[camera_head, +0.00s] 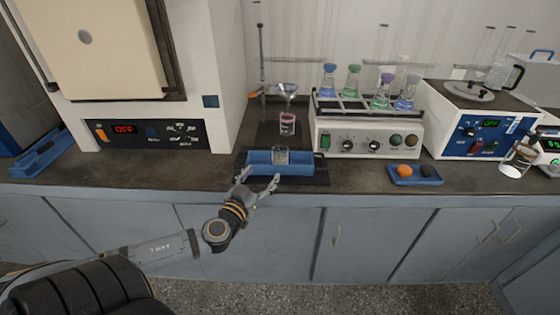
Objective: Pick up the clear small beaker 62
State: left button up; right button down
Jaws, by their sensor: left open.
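A small clear glass beaker (280,155) stands in a blue tray (255,168) near the front edge of the counter. Another clear glass vessel (287,124) with a pinkish band stands behind it, under a funnel. My left gripper (260,179) is open and empty, its fingers spread just in front of the blue tray and pointing toward it. The left fingertip is close to the tray's front left; I cannot tell whether it touches. The beaker is beyond the fingertips, not between them. My right gripper is not in view.
A funnel stand (263,75) rises behind the tray. A white device with coloured flasks (365,138) is to the right, and a large oven (150,135) to the left. A small blue tray (415,181) holds an orange and a dark object. A tilted glass vessel (515,165) is far right.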

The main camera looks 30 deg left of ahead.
aim_at(277, 159)
pick_arm(q)
jog(key=w, duration=0.2)
jog(key=w+b, duration=0.1)
jog(key=w, duration=0.1)
jog(key=shift+a+f, duration=0.1)
jog(key=shift+a, duration=0.3)
jog(key=shift+w+r, duration=0.2)
jog(key=shift+w, duration=0.7)
jog(key=w+p, duration=0.1)
jog(key=w, duration=0.2)
jog(key=shift+w, duration=0.4)
jog(key=shift+w+f, duration=0.1)
jog(key=shift+w, duration=0.2)
jog(key=c, duration=1.3)
